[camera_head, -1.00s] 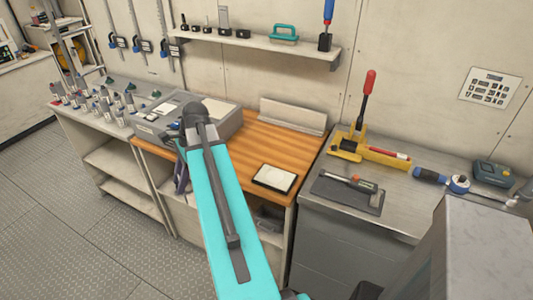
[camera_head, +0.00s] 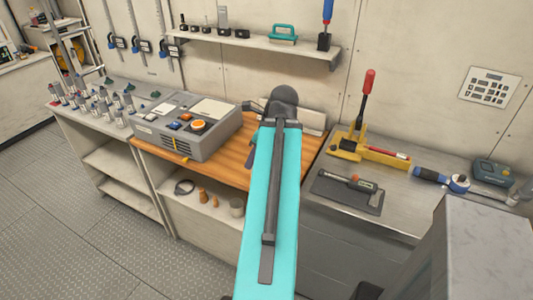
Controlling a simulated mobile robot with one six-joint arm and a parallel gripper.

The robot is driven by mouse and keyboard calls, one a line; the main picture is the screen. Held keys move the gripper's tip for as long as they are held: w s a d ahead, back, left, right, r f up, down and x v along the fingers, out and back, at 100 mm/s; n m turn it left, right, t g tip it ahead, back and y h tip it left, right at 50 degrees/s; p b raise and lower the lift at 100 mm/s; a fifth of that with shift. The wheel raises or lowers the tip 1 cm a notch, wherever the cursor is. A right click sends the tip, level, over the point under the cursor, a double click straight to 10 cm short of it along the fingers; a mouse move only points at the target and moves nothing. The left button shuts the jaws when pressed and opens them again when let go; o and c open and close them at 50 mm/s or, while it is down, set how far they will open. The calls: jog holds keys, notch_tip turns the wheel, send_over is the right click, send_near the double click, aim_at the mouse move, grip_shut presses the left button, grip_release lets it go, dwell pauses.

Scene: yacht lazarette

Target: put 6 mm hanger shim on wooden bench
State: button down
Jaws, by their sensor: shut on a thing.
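The wooden bench (camera_head: 234,166) has an orange-brown top and stands mid-picture between two other worktops. My turquoise arm reaches up across its right part. A dark part of my gripper (camera_head: 252,150) shows at the left edge of the arm, over the bench top. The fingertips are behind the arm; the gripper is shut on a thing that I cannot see. I cannot make out the 6 mm hanger shim anywhere in view.
A grey control box (camera_head: 187,125) fills the bench's left end. A pale angled block (camera_head: 305,120) is at its back. Bare wood shows left of my arm.

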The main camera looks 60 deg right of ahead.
jog(key=shift+s+d+r+m, duration=0.2)
jog(key=shift+s+d, duration=0.15)
jog(key=shift+s, duration=0.1)
jog(key=shift+s+d+r+m, duration=0.2)
jog(key=shift+s+d, duration=0.1)
jog(key=shift+s, duration=0.15)
jog(key=w+d+f+p, duration=0.1)
jog(key=w+d+p, duration=0.6)
jog(key=w, duration=0.5)
jog(key=d, duration=0.2)
jog(key=shift+d+f, duration=0.3)
jog(key=shift+f, duration=0.1)
jog(key=shift+w, duration=0.1)
jog(key=shift+f+p, duration=0.9)
jog(key=shift+f, duration=0.85)
jog(key=shift+f, duration=0.15)
